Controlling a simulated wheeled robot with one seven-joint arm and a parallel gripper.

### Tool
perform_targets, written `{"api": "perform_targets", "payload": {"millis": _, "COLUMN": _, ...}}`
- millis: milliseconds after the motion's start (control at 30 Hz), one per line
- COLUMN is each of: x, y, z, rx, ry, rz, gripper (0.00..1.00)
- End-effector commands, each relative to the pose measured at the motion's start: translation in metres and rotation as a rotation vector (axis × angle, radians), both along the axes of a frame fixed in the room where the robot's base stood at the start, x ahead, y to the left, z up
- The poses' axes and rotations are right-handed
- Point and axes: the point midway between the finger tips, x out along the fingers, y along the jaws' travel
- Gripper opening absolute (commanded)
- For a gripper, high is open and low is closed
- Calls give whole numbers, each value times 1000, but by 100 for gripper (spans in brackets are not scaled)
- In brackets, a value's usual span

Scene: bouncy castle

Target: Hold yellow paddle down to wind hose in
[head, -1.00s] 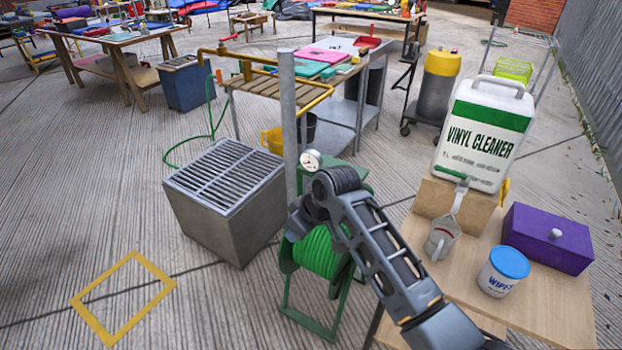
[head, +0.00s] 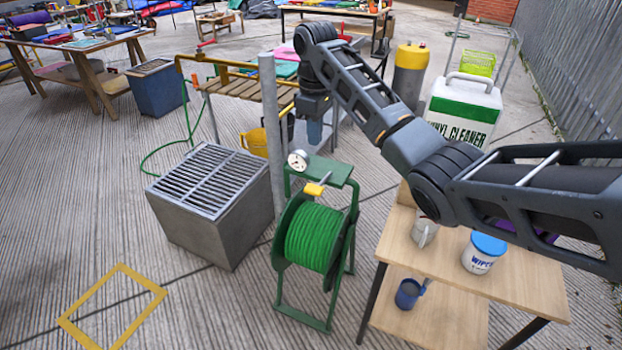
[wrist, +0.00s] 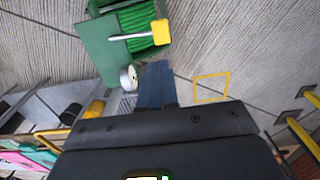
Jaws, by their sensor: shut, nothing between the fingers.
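The yellow paddle (head: 314,189) sticks out on a metal lever at the top front of the green hose reel. In the wrist view the paddle (wrist: 161,32) lies beyond my fingertips, apart from them. The green hose (head: 313,238) is wound on the drum in a green stand. My gripper (head: 315,132) points down above the reel's green top plate (head: 326,169), its blue-grey fingers shut and empty. The fingers also show together in the wrist view (wrist: 157,82), next to the round white gauge (wrist: 129,78). The hose's free end cannot be made out.
A grey post (head: 271,130) and a grated metal box (head: 212,205) stand left of the reel. A wooden table (head: 515,275) with a wipes tub (head: 484,253) and a jug (head: 424,232) stands right. A yellow floor frame (head: 112,306) lies on open ground at front left.

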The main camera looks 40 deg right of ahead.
Motion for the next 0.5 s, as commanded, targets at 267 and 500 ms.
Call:
{"api": "perform_targets", "payload": {"millis": 267, "x": 0, "y": 0, "z": -2, "rx": 0, "ry": -1, "rz": 0, "gripper": 0}}
{"api": "perform_targets", "payload": {"millis": 500, "x": 0, "y": 2, "z": -29, "rx": 2, "ry": -2, "rz": 0, "gripper": 0}}
